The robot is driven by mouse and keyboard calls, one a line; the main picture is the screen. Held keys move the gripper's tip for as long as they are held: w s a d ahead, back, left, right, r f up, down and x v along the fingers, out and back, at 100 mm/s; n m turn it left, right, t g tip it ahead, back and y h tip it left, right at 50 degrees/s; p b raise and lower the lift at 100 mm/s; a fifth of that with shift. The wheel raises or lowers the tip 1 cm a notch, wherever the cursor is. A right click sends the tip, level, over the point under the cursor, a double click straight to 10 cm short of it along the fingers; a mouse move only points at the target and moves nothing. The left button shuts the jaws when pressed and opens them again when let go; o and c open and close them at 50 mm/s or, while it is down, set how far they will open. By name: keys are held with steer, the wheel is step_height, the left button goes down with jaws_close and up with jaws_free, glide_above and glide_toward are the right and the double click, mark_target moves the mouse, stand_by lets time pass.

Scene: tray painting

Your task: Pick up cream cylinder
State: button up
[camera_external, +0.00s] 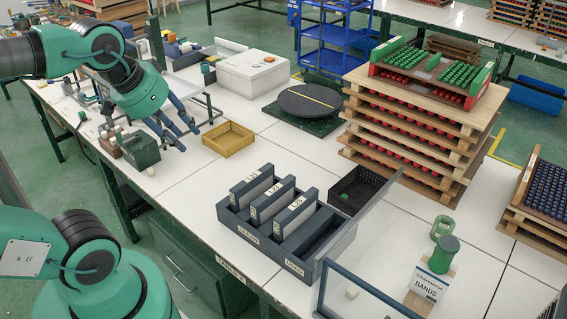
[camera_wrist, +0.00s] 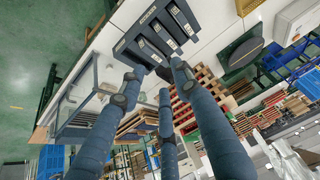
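My gripper (camera_external: 178,128) hangs at the upper left in the external view, above the table and left of the yellow basket. Its blue-grey fingers are spread and nothing shows between them; the wrist view (camera_wrist: 158,80) shows them apart as well.
A dark organizer (camera_external: 240,226) with upright slabs stands mid-table; it also shows in the wrist view (camera_wrist: 124,45). Near it are a yellow basket (camera_external: 228,139), a black crate (camera_external: 376,187), a dark turntable (camera_external: 310,101) and stacked pallets (camera_external: 410,135).

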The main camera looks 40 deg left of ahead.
steer(key=shift+o, duration=0.7)
steer(key=shift+w+a, duration=0.1)
steer(key=w+a+f+n+g+y, duration=0.1)
steer(key=w+a+n+g, duration=0.1)
steer(key=w+a+n, duration=0.85)
steer(key=w+a+f+n+g+b, duration=0.1)
steer(key=w+a+f+n, duration=0.3)
steer(key=a, duration=0.4)
steer(key=w+a+f+n, duration=0.35)
steer(key=w+a, duration=0.25)
steer(key=a, duration=0.2)
steer(key=s+a+f+n+g, duration=0.1)
steer(key=a+f+n, duration=0.6)
steer(key=a+f, duration=0.7)
steer(key=s+a+f+n+g+h, duration=0.1)
steer(key=s+a+f+n, duration=0.3)
steer(key=a+f, duration=1)
steer(key=a+n, duration=0.2)
steer(key=a, duration=0.1)
steer(key=shift+s+a+f+n+g+b, duration=0.2)
steer(key=shift+f+n+g+b, duration=0.1)
steer(key=shift+f+n+b, duration=0.1)
steer(key=shift+f, duration=0.1)
